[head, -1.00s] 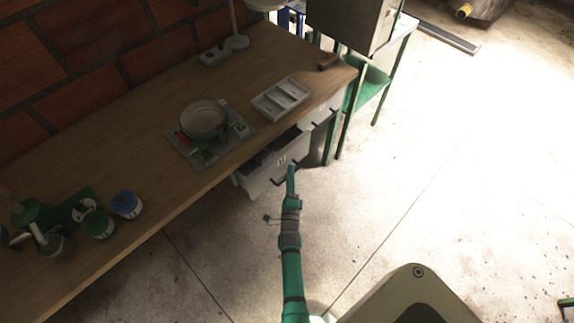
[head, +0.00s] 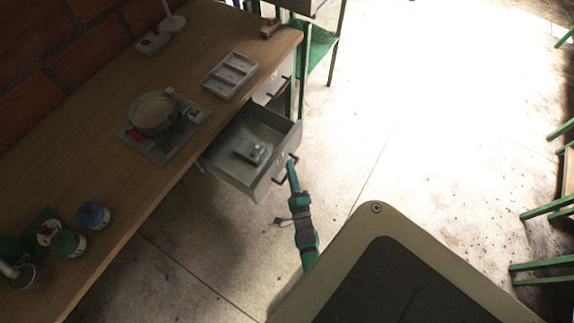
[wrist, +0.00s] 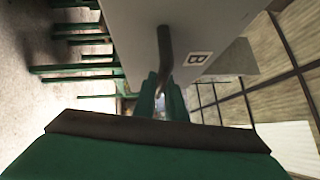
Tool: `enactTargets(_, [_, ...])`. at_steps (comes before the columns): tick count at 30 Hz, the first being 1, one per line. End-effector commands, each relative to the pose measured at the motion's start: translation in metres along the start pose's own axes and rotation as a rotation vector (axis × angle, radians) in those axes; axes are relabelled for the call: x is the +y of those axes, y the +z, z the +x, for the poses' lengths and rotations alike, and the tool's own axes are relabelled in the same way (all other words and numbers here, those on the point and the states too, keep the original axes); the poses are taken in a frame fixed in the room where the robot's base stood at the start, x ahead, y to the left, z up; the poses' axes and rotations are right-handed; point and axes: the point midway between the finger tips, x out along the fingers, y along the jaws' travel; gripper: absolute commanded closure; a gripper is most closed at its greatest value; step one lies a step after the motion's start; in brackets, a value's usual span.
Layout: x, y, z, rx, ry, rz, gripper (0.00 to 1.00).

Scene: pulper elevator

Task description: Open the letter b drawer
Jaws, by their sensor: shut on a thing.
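The letter b drawer (head: 236,178) is grey and hangs under the wooden bench, pulled well out, with its inside in view. A small grey item (head: 250,151) lies in it. In the wrist view the drawer front (wrist: 205,25) fills the upper middle and bears a letter B label (wrist: 197,58). Its dark bar handle (wrist: 165,50) runs down between the fingers of my gripper (wrist: 161,95). In the head view my gripper (head: 291,165) is at the drawer's front handle, shut on it.
The wooden bench (head: 100,120) carries a pan on a plate, a grey divided tray (head: 230,76) and several cups. Another white drawer (head: 274,85) sits beside the open one. Green-framed furniture (head: 318,50) stands at the bench end. The floor at right is largely clear.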

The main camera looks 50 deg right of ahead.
Motion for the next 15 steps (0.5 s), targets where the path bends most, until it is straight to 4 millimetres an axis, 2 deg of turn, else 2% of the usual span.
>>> enactTargets(8, [0.0006,-0.0003,-0.0002,0.000,0.001,0.000,1.00])
enactTargets(9, [0.0006,-0.0002,-0.0002,0.000,0.001,0.000,0.82])
enactTargets(10, [0.0006,-0.0003,-0.0002,0.000,0.001,0.000,0.75])
enactTargets(11, [0.0006,-0.0002,-0.0001,0.000,0.001,0.000,0.71])
enactTargets(15, [0.0004,-0.0003,0.0001,0.000,0.001,0.000,0.71])
